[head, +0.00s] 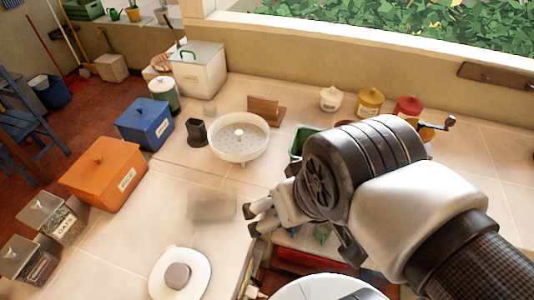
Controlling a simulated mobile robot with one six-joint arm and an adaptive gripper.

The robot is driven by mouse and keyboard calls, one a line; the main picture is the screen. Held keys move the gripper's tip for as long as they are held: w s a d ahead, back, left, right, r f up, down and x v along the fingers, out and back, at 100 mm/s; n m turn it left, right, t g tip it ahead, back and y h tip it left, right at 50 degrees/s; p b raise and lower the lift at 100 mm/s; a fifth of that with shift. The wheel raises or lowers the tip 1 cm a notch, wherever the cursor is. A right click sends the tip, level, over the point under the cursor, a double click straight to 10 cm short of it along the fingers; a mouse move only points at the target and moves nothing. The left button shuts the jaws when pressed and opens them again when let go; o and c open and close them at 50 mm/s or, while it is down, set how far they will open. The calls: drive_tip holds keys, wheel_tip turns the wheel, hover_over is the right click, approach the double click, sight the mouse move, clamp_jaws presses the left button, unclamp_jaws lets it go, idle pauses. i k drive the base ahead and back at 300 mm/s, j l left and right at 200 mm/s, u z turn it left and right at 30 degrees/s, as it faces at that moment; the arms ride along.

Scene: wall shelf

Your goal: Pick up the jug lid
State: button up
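My gripper (253,219) hangs over the counter at the middle of the head view, pointing left. Its two fingertips show a gap, and I see nothing held between them. No piece can be named the jug lid with certainty. A white rounded-square piece with a grey knob-like block on top (179,276) lies on the near counter, below and left of my gripper; it may be the lid. A pale, see-through box-like thing (211,207) sits just left of the fingertips, apart from them. My arm hides part of the counter on the right.
A white colander (239,150) stands behind my gripper. An orange box (104,174), a blue box (144,124) and glass jars (57,220) line the left side. Small lidded pots (369,102) stand by the back wall. A white round rim (300,289) shows at the bottom.

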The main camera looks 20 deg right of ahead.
sight(199, 267)
drive_tip(key=k+j+u, duration=0.1)
drive_tip(key=j+u, duration=0.25)
drive_tip(key=k+j+u, duration=0.1)
drive_tip(key=u, duration=0.3)
drive_tip(key=j, duration=0.1)
